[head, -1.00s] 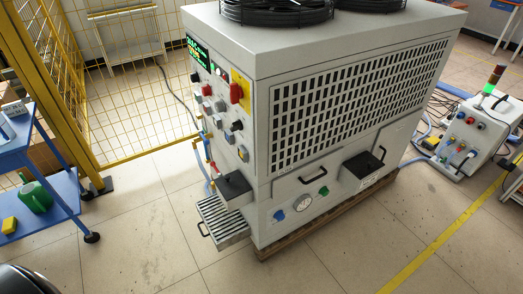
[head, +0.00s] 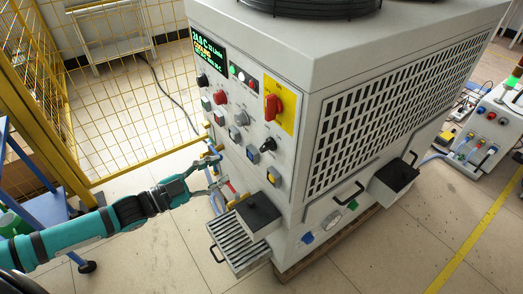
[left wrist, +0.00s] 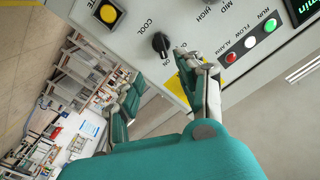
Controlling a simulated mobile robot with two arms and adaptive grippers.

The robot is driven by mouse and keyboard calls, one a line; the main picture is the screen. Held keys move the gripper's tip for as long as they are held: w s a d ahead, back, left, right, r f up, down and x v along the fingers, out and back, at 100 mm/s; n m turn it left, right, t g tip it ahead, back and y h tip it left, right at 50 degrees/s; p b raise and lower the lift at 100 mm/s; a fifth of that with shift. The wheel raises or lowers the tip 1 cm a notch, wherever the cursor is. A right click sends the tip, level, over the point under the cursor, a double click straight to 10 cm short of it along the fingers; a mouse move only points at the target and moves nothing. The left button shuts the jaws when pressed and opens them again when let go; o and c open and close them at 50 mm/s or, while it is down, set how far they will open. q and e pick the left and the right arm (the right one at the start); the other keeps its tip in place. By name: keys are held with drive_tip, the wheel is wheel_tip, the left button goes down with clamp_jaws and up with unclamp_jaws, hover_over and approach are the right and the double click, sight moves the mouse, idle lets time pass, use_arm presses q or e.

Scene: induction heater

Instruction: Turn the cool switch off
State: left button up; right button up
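The cool switch is a black rotary knob (head: 268,145) on the panel of the grey heater unit (head: 300,60), above a yellow button. In the left wrist view the knob (left wrist: 161,43) sits beside the printed word COOL, its pointer tilted; I cannot surely tell its setting. My left gripper (head: 203,178) reaches in from the left and is apart from the panel, left of and below the knob. In the left wrist view its two fingers (left wrist: 165,85) are spread with nothing between them, short of the panel. My right gripper is not in view.
A red switch on a yellow plate (head: 272,107) and several other knobs and buttons crowd the panel. A black box (head: 259,217) and slatted tray (head: 236,248) jut out below. Pipes run near the left gripper. A yellow mesh fence (head: 130,95) stands behind.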

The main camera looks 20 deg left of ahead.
sight(262, 149)
use_arm(q)
drive_tip(key=x, duration=1.4)
drive_tip(key=shift+w+f, duration=0.1)
drive_tip(key=shift+w, duration=0.05)
drive_tip(key=shift+a, duration=0.1)
drive_tip(key=shift+c, duration=0.2)
clamp_jaws()
